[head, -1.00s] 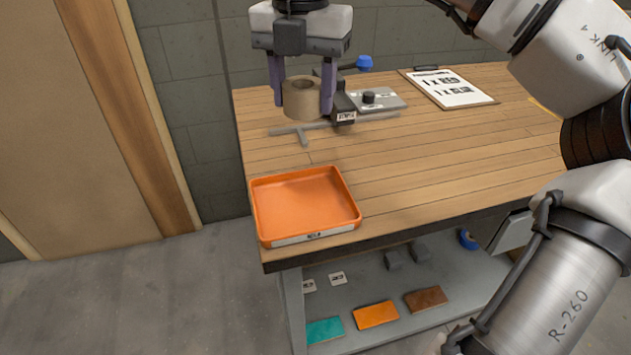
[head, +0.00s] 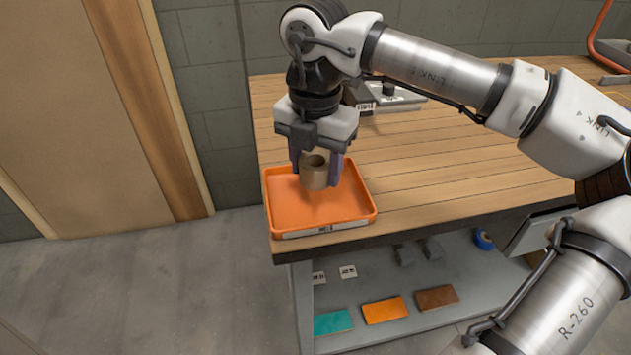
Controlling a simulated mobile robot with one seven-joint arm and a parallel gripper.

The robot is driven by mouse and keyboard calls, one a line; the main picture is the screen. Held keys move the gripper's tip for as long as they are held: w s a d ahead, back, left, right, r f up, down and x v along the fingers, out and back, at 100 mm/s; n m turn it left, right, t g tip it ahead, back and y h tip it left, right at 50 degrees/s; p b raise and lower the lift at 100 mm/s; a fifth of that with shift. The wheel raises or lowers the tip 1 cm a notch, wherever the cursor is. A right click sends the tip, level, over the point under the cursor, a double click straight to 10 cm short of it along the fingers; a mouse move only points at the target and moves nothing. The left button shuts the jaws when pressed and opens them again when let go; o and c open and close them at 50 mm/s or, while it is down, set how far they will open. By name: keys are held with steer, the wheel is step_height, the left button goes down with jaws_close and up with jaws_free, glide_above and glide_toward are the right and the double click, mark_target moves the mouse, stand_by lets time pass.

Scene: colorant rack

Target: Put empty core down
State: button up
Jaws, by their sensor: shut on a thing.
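A brown hollow core (head: 314,174) is held between the purple fingers of my gripper (head: 315,168), with its open top facing up. My gripper is shut on the core and points down over the orange tray (head: 350,213). The core looks to be over the middle or back of the tray. I cannot tell whether its bottom touches the tray floor. The tray sits at the front left corner of the wooden table and shows nothing else in it. Part of the tray's back edge is hidden by my gripper.
The wooden table (head: 455,165) is clear to the right of the tray. A grey device (head: 390,97) stands behind my arm, partly hidden. A lower shelf holds teal (head: 332,321), orange (head: 385,310) and brown (head: 436,297) flat blocks.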

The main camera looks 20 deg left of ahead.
mark_target(315, 199)
steer(key=shift+f, duration=2.1)
steer(key=shift+f, duration=0.15)
steer(key=o, duration=1)
steer(key=shift+c, duration=0.2)
step_height(315, 199, up, 12)
steer(key=shift+r, duration=0.2)
